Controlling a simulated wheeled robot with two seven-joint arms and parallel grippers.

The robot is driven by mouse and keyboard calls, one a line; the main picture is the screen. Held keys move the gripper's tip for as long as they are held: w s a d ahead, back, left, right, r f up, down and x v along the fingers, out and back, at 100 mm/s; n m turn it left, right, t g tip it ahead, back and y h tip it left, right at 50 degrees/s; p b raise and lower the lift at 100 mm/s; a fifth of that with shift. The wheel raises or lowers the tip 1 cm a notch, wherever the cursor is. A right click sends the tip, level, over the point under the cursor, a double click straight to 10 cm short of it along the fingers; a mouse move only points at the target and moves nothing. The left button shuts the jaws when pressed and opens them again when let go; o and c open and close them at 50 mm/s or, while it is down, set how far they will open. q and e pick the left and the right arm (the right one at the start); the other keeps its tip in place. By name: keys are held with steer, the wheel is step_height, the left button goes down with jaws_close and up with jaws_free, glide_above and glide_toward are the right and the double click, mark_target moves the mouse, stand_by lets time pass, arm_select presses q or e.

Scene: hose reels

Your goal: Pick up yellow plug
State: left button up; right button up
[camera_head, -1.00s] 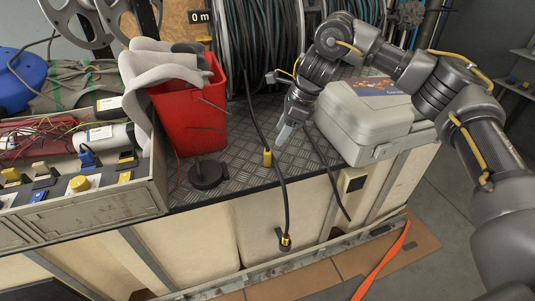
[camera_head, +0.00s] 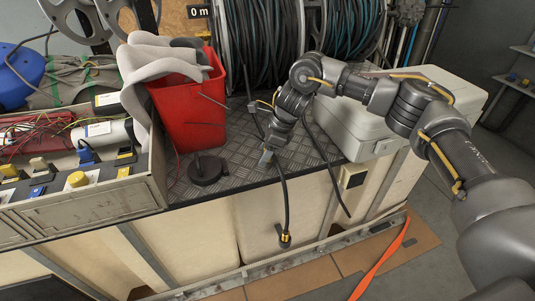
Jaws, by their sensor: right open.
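A black cable comes down from the reel and hangs over the counter's front edge. Its end is a dark plug with a yellow band (camera_head: 285,240), hanging in front of the cream panel. My right gripper (camera_head: 266,159) is open at the counter's front edge, pointing down over the cable where a yellow piece showed earlier. The gripper now hides that piece. I cannot tell whether the fingers touch the cable. Another yellow plug (camera_head: 78,180) sits in the socket box at the left. My left gripper is not in view.
A red bucket (camera_head: 190,112) with a grey cloth stands left of my right gripper, and a black disc (camera_head: 205,171) lies in front of it. A grey case (camera_head: 360,128) stands to the right. Cable reels (camera_head: 262,50) are behind.

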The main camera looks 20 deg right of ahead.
steer(key=shift+f, duration=0.1)
steer(key=shift+c, duration=0.4)
steer(key=shift+c, duration=1.2)
steer(key=c, duration=0.7)
steer(key=shift+c, duration=0.3)
